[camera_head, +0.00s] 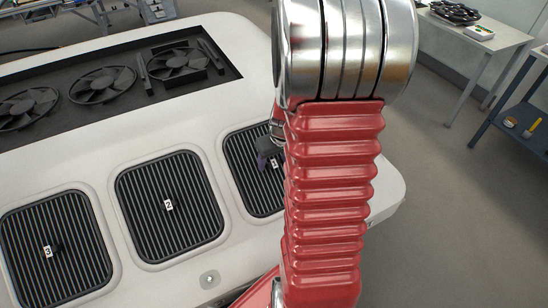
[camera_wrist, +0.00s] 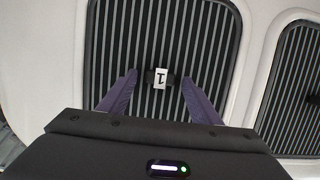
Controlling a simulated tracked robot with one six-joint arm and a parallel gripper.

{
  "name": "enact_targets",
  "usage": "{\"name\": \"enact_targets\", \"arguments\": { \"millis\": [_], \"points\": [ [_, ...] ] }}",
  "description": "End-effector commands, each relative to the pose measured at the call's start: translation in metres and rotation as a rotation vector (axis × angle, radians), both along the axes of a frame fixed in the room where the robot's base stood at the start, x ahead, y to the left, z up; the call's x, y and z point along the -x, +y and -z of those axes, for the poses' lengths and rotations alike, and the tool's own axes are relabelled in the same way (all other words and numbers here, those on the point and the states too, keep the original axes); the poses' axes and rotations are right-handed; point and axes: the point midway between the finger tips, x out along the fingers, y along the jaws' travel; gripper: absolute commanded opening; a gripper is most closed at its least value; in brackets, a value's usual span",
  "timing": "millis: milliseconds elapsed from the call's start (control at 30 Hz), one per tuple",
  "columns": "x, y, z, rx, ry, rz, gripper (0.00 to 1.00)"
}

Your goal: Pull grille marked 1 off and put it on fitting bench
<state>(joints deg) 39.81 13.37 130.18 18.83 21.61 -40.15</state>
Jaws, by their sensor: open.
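The grille marked 1 (camera_wrist: 200,45) is a black ribbed panel seated in a rounded opening of the white housing. Its dark centre handle (camera_wrist: 150,77) carries a white label with a 1 (camera_wrist: 161,80). My gripper (camera_wrist: 160,84) is open, with one purple finger on each side of the handle; I cannot tell whether they touch it. In the head view the grille (camera_head: 243,165) is partly hidden behind my red arm, and my gripper (camera_head: 268,160) shows over it. The fitting bench is not clearly identifiable; a white table (camera_head: 500,42) stands at the upper right.
Grille 2 (camera_head: 150,190) and grille 3 (camera_head: 80,265) sit in the white housing (camera_head: 255,95) to the left. Several fans (camera_head: 103,84) lie in a dark recess behind. The white table holds a fan unit (camera_head: 455,13) and a small box. A blue-grey shelf (camera_head: 522,118) stands at the right edge. Grey floor between is clear.

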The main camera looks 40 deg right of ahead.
Motion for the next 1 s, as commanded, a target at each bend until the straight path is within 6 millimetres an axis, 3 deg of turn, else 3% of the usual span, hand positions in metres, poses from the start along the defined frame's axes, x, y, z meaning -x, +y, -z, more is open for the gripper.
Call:
{"name": "enact_targets", "arguments": {
  "millis": [267, 1000],
  "points": [
    [-0.0003, -0.0001, 0.0008, 0.000, 0.000, 0.000, 0.58],
    [-0.0001, 0.0002, 0.0008, -0.001, 0.001, 0.000, 0.07]
  ]
}}
